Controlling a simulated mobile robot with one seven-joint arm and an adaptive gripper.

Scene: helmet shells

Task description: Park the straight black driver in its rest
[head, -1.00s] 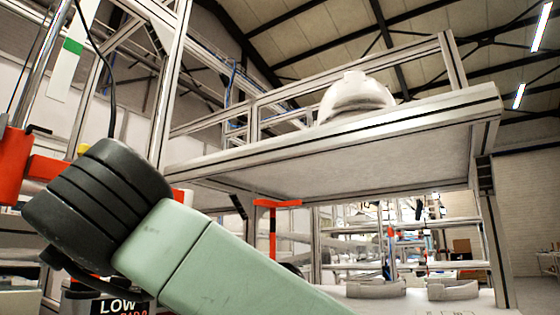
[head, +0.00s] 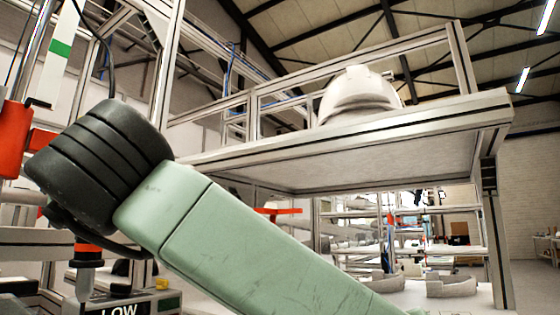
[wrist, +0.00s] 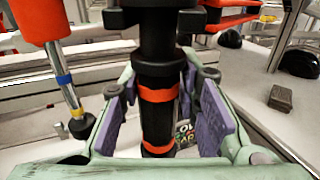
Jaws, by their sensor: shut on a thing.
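The straight black driver (wrist: 157,115), with orange bands, stands upright between the purple pads of my gripper (wrist: 162,108) in the wrist view. My gripper is shut on it. The driver's upper end runs out of the picture, and its lower tip is hidden behind the gripper body. A red rest bar (wrist: 228,18) crosses behind the driver at the upper right. I cannot tell whether the driver touches it.
A red-handled tool (wrist: 62,75) with a silver shaft hangs close left of my gripper. A white helmet shell (head: 358,95) sits on the overhead shelf (head: 350,150). A small dark block (wrist: 281,98) lies to the right on the grey surface. Frame posts stand close by.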

